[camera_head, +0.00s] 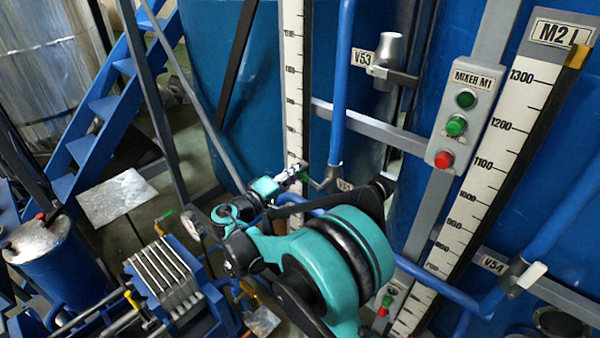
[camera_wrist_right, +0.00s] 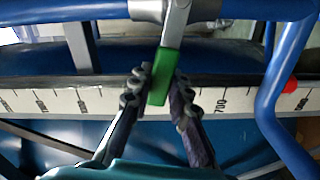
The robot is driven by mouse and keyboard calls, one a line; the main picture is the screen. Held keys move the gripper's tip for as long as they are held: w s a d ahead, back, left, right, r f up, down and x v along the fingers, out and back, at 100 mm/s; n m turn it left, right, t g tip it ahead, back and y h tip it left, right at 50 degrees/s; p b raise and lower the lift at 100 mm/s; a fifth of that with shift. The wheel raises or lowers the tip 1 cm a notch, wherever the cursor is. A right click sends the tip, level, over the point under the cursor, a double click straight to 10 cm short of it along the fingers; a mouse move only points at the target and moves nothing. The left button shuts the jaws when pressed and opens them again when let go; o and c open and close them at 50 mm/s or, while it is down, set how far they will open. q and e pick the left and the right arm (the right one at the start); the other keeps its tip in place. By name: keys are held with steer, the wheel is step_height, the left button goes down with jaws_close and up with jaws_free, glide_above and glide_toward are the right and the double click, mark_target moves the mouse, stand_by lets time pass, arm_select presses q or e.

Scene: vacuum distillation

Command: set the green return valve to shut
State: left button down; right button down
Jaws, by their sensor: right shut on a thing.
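The green return valve's handle (camera_wrist_right: 163,78) is in the right wrist view, with its green grip between the two fingers of my right gripper (camera_wrist_right: 160,92). Its grey metal lever (camera_wrist_right: 178,22) runs up to a blue pipe at the top of that view. In the head view my right gripper (camera_head: 295,172) is at the valve in the middle, beside the tall white scale, and only a small bit of the green handle (camera_head: 305,177) shows. The gripper is shut on the handle. My teal arm hides much of the area below the valve. My left gripper is not in view.
A blue pipe (camera_head: 341,85) rises right behind the valve. The white scale (camera_head: 292,75) stands close to its left. A mixer box (camera_head: 465,112) with buttons and a second scale (camera_head: 500,140) are to the right. Blue stairs (camera_head: 105,105) stand at the left.

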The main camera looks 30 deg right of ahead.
steer(key=shift+w+f+n+b, duration=0.1)
steer(key=shift+f+n+b, duration=0.5)
steer(key=shift+f+n, duration=0.5)
steer(key=shift+r, duration=0.1)
steer(key=c, duration=1.4)
jaws_free()
steer(key=shift+a, duration=0.1)
steer(key=v, duration=1.2)
